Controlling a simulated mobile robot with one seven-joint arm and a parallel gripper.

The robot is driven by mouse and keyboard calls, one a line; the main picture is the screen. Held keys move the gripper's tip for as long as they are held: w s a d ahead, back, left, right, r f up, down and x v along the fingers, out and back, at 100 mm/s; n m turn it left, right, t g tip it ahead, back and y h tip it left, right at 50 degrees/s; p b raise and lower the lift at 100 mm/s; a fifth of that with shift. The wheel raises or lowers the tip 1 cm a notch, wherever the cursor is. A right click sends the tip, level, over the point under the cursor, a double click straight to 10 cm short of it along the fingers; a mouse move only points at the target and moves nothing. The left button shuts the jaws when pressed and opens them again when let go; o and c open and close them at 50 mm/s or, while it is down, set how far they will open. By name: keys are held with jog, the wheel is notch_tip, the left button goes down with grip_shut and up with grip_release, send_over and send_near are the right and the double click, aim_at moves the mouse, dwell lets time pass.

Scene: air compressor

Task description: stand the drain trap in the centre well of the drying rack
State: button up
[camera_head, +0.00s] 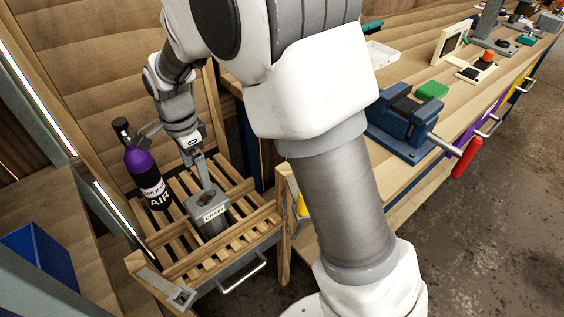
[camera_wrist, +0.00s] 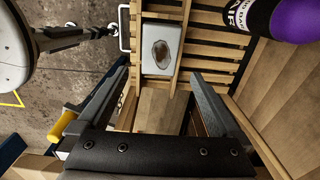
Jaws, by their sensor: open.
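The drain trap (camera_head: 209,217) is a grey block with a "DRAIN" label on its front and a dark round opening on top. It stands upright in the middle of the slatted wooden drying rack (camera_head: 259,216), between two rails. In the wrist view the drain trap (camera_wrist: 163,36) sits between wooden rails, just beyond the fingertips; its lower part is hidden. My gripper (camera_head: 203,176) is above and behind the trap in the head view. In the wrist view my gripper (camera_wrist: 160,72) has its fingers wide apart with nothing between them.
A purple air bottle (camera_head: 147,172) stands at the rack's left side, close to my gripper. The wooden wall is behind. A workbench with a blue vise (camera_head: 401,122) is at the right. A blue bin (camera_head: 38,254) is at lower left.

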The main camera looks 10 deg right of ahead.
jog(key=s+d+r+n+t, duration=0.4)
jog(key=s+d+r+n, duration=0.6)
jog(key=d+r, duration=0.55)
jog(key=s+d+n+t, duration=0.1)
jog(key=s+d+n, duration=0.1)
jog(key=s+d, duration=0.3)
jog(key=s, duration=0.4)
jog(key=shift+s+d+n+t, duration=0.25)
jog(key=shift+d+n+t, duration=0.05)
jog(key=shift+d+n, duration=0.1)
notch_tip(320, 180, up, 12)
jog(key=p, duration=1.1)
jog(key=shift+f+p, duration=0.15)
jog(key=shift+p, duration=0.15)
